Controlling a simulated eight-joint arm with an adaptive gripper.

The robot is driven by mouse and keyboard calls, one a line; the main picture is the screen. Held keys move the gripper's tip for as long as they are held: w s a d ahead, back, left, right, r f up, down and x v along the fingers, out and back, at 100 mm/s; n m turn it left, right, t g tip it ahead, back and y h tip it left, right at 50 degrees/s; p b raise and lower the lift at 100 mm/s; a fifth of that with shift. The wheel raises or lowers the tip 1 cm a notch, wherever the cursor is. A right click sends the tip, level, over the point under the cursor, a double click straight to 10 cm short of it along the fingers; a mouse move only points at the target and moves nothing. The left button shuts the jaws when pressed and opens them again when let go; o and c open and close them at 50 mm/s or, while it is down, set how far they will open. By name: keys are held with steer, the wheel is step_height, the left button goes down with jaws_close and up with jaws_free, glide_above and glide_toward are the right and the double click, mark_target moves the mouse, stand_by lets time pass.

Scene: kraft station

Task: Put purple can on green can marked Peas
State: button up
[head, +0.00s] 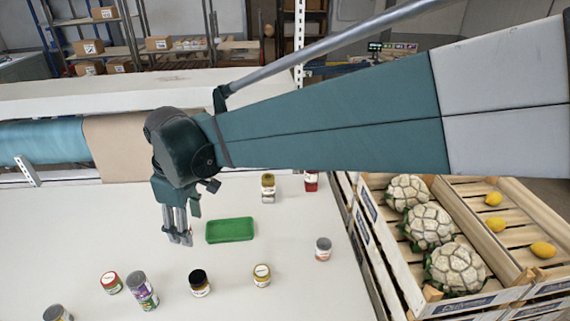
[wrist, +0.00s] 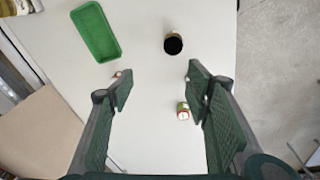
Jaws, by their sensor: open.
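A tall item with purple on its label (head: 143,293) stands upright near the front left of the white table in the head view. It looks like the purple can; I cannot tell whether it is one can or two stacked. No Peas label can be read, so I cannot pick out the green can with certainty. A small red-and-white-topped container with some green on its side (wrist: 183,111) shows beside the right finger in the wrist view. My gripper (head: 181,238) points down above the table, left of the green tray. Its fingers are apart and empty in the wrist view (wrist: 156,88).
The green tray (head: 230,230) lies mid-table. A red-lidded jar (head: 110,282), a black-lidded jar (head: 199,283), a yellowish can (head: 262,275), and a grey-topped can (head: 323,249) stand around it. Crates with cauliflowers (head: 430,226) and lemons are at the right.

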steer(key=s+d+r+m+t, duration=0.1)
steer(key=s+d+m, duration=0.15)
steer(key=d, duration=0.75)
steer(key=s+d+r+m+t, duration=0.1)
steer(key=d+m, duration=0.3)
steer(key=d, duration=0.7)
steer(key=s+d+r+m+t, duration=0.1)
steer(key=s+d+m+t, duration=0.15)
steer(key=d, duration=0.75)
steer(key=s+d+f+m, duration=0.1)
steer(key=s+d+m, duration=0.2)
steer(key=d, duration=0.2)
steer(key=s+d+f+m+t+h, duration=0.1)
steer(key=s+d+f+m, duration=0.1)
steer(key=d, duration=0.4)
steer(key=shift+s+m, duration=0.4)
steer(key=shift+s, duration=0.2)
steer(key=shift+f, duration=0.2)
step_height(320, 180, down, 10)
steer(key=b, duration=1)
steer(key=shift+r, duration=0.15)
